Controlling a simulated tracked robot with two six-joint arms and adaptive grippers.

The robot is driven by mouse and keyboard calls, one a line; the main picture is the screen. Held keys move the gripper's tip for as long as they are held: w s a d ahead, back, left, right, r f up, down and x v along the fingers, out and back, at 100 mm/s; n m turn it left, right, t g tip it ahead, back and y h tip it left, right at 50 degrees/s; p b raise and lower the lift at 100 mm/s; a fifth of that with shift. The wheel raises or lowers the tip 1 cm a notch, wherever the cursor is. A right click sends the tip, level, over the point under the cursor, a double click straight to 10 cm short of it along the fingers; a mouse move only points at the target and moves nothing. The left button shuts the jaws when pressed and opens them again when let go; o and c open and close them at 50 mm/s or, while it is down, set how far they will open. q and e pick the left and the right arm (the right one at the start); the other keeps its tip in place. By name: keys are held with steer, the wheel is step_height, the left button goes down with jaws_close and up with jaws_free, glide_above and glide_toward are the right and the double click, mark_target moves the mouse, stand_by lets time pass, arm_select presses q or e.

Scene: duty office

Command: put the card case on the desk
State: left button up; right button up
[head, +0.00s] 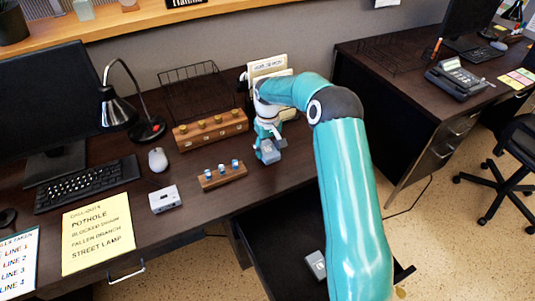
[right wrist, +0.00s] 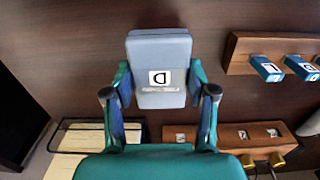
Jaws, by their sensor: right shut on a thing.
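The card case (head: 271,154) is a small blue-grey box. In the right wrist view the card case (right wrist: 160,65) shows a white label with a letter D. My right gripper (right wrist: 164,97) has one finger on each side of it and is shut on it. In the head view my right gripper (head: 268,138) points down over the right part of the dark desk (head: 185,232). I cannot tell whether the case touches the desk top. My left gripper is not in view.
A wooden block with blue-topped pieces (head: 222,175) and a longer block with brass knobs (head: 210,130) stand left of the case. A wire tray (head: 190,90) is behind. An open drawer (head: 275,240) below holds a grey box (head: 316,264). A small grey device (head: 165,198) lies farther left.

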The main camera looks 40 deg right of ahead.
mark_target(268, 149)
steer(key=shift+f, duration=1.4)
steer(key=shift+f, duration=0.1)
steer(key=o, duration=1.1)
steer(key=shift+o, duration=0.2)
step_height(268, 149, up, 11)
steer(key=shift+f, duration=0.1)
steer(key=shift+r, duration=0.7)
